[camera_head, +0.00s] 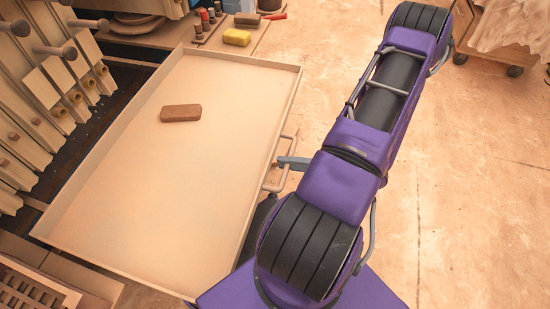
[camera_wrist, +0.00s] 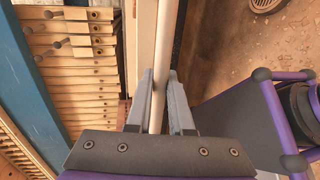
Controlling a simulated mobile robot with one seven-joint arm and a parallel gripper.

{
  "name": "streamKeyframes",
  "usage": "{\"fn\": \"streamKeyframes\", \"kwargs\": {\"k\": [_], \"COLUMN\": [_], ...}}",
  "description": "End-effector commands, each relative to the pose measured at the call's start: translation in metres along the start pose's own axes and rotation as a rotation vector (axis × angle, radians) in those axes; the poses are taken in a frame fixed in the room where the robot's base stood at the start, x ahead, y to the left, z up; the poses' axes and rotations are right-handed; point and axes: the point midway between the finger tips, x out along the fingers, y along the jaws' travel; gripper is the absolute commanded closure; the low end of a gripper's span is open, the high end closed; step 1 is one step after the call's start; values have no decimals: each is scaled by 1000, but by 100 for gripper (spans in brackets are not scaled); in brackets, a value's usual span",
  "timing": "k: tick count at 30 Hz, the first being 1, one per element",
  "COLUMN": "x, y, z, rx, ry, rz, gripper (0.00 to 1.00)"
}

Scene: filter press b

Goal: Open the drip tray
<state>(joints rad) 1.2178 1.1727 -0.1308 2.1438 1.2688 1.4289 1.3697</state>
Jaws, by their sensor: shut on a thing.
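The drip tray (camera_head: 150,215) is a wide, shallow, cream-coloured tray in the head view. It is pulled out from under the filter press plates toward the right. A bar handle (camera_head: 267,178) is on its right side. My gripper (camera_head: 292,162) is at this handle, largely hidden behind my purple arm. In the wrist view my gripper (camera_wrist: 162,95) has its two grey fingers on either side of the pale handle bar (camera_wrist: 167,45), shut on it.
A brown brick-like block (camera_head: 181,113) lies in the tray. The press plates (camera_head: 45,95) stand at the left. A yellow sponge (camera_head: 237,37) and small items sit on a surface behind the tray. A wheeled cart (camera_head: 510,40) stands at the far right. The floor right of my arm is clear.

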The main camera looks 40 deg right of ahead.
Motion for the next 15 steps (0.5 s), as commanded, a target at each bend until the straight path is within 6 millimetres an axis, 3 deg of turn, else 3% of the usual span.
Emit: {"fn": "streamKeyframes", "kwargs": {"k": [14,15], "x": [-7,-7], "y": [-2,-2], "z": [0,1], "rx": [-1,-1], "ry": [-1,-1], "rz": [-1,-1], "gripper": [100,78]}}
